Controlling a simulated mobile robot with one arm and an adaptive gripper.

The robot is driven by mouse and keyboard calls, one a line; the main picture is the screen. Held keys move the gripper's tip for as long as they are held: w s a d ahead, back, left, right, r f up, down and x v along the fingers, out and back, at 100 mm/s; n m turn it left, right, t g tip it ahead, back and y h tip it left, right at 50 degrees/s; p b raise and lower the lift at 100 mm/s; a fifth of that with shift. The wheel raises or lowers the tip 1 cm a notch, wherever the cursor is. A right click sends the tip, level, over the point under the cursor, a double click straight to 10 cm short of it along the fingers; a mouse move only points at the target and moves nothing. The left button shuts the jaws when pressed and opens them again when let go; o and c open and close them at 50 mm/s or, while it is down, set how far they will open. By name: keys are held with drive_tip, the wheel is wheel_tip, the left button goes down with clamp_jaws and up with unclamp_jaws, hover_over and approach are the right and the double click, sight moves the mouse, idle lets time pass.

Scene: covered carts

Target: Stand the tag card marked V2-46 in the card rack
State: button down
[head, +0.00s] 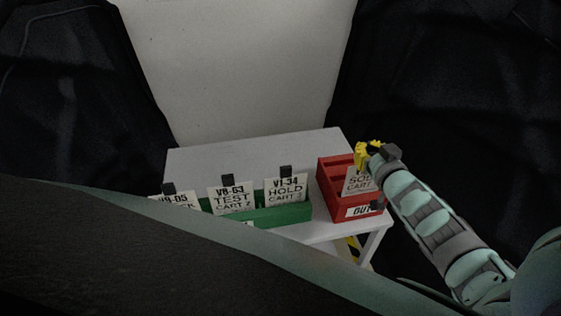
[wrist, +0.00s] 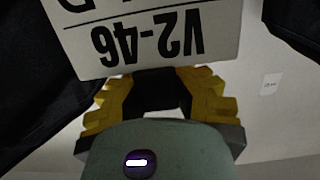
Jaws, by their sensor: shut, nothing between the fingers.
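The white tag card marked V2-46 (wrist: 160,40) fills the top of the wrist view, its print upside down there. In the head view a white card (head: 358,181) reading "SC… CART" stands at the red box (head: 334,188); its top line is mostly covered by my gripper. My gripper (head: 367,154), with yellow fingers, is over the box's back right part, close to the card's top. A green rack (head: 285,214) at the left holds several upright cards, including V8-63 (head: 232,200) and V1-34 (head: 286,191).
The rack and box stand on a pale grey cart top (head: 250,150); its back part is clear. The box front has a label starting "OU" (head: 359,211). Dark covered shapes (head: 85,90) stand on both sides. A pale wall (head: 240,65) is behind.

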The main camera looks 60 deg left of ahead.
drive_tip(key=shift+f, duration=0.15)
drive_tip(key=shift+f+b, duration=0.85)
drive_tip(key=shift+b, duration=0.05)
drive_tip(key=c, duration=1.7)
unclamp_jaws()
drive_tip(key=o, duration=0.7)
drive_tip(key=v, duration=1.2)
